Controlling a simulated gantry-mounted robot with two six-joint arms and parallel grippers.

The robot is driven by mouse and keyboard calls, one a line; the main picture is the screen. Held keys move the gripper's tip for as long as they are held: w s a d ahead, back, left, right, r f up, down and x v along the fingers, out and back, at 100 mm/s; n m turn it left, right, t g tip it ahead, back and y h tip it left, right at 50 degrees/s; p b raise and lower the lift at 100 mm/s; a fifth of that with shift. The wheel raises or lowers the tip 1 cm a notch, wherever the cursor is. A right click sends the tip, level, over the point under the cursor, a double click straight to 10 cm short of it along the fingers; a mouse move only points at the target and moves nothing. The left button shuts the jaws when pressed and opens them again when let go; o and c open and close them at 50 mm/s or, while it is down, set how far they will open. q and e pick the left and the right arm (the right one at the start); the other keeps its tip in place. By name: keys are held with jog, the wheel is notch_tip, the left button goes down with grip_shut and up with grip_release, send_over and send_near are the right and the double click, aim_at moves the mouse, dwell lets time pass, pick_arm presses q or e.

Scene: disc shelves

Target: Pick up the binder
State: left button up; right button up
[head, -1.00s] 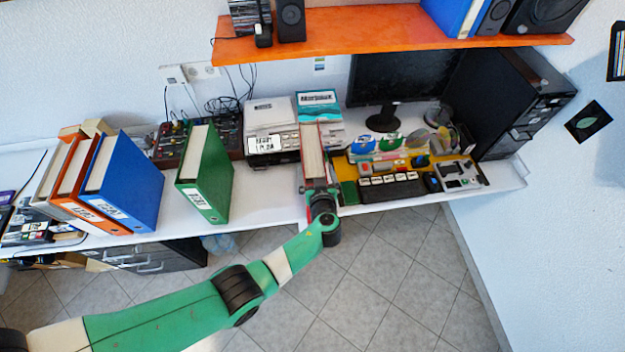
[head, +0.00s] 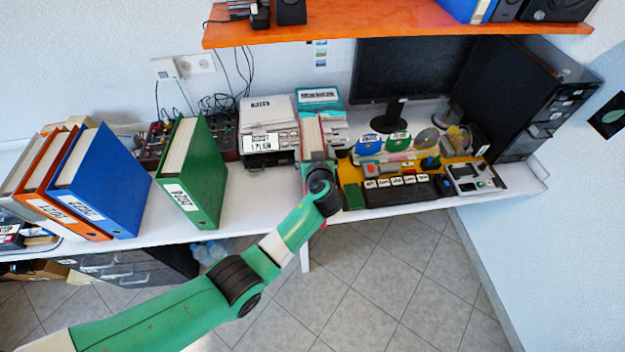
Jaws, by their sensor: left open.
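A red binder (head: 312,140) with pale pages stands upright on the white desk, its front end hidden behind my left gripper. My left gripper (head: 316,164) is open at the near end of this binder; I cannot tell whether its fingers touch it. A green binder (head: 208,172) stands upright to the left. Farther left a blue binder (head: 108,185), an orange binder (head: 60,190) and a grey binder (head: 22,170) stand close together. My right gripper is not in view.
A label printer-like device (head: 268,132) stands left of the red binder. To the right are a black keyboard (head: 400,193), a monitor (head: 410,70) and a black computer tower (head: 525,95). An orange shelf (head: 390,27) hangs above. The white desk (head: 250,205) is clear between the green and red binders.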

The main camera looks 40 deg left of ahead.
pick_arm(q)
grip_shut()
jog(key=shift+r, duration=0.15)
dwell(0.5)
jog(key=shift+r, duration=0.1)
